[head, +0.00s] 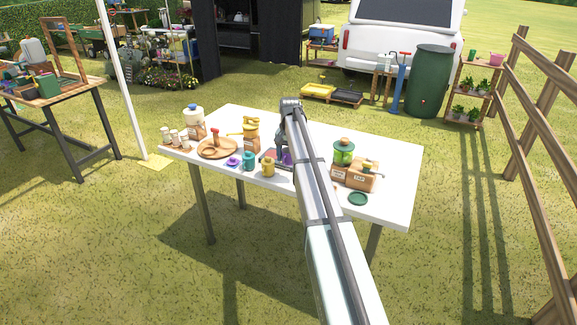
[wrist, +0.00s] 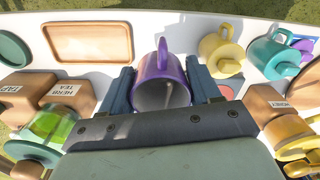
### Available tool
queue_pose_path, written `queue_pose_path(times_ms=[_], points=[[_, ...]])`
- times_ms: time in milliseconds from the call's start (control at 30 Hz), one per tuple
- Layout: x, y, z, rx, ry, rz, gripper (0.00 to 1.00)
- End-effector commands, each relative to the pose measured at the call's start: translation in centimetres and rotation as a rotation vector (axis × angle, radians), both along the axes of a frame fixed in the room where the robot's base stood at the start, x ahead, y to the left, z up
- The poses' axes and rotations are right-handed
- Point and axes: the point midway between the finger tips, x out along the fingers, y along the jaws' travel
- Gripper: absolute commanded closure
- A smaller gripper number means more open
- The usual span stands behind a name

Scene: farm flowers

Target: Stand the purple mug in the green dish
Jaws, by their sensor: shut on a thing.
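The purple mug (wrist: 177,72) is between the two fingers of my gripper (wrist: 162,88) in the wrist view, with its handle at the far side and its opening towards the camera. My gripper (head: 284,150) is shut on it. In the head view only a little purple of the mug (head: 287,158) shows beside my arm. I cannot tell whether the mug touches the table. The dark green dish (head: 358,199) lies empty near the table's front right edge. It also shows at the upper left of the wrist view (wrist: 14,48), apart from the mug.
A rectangular wooden tray (wrist: 88,42) lies between dish and mug. Wooden boxes (head: 362,177) and a green jar (head: 343,152) stand behind the dish. A yellow mug (head: 268,169), a teal mug (head: 249,161) and a purple dish (head: 234,161) are left of my gripper.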

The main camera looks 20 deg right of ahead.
Motion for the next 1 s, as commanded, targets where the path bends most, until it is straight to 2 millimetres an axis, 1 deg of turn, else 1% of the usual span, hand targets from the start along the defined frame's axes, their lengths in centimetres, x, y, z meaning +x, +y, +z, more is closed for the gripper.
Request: queue_pose_path(times_ms=[33,133,267,367,400,467,600,700,833,900,1000], points=[[0.0,-0.1,0.7,0.000,-0.001,0.000,0.72],[-0.4,-0.6,1.3,0.000,0.000,-0.002,0.72],[-2.1,-2.9,1.8,0.000,0.000,-0.004,0.72],[-4.3,-5.7,1.9,0.000,0.000,-0.006,0.72],[-5.3,-7.1,1.9,0.000,0.000,-0.006,0.72],[-6.9,-9.0,2.0,0.000,-0.001,-0.007,0.72],[-10.8,-13.2,2.2,0.000,0.000,-0.007,0.72],[-13.4,-15.7,2.2,0.000,0.000,-0.006,0.72],[-16.2,-18.3,2.3,0.001,0.001,-0.005,0.72],[-17.4,-19.3,2.3,0.001,0.001,-0.004,0.72],[-18.6,-20.3,2.3,0.001,0.001,-0.002,0.72]])
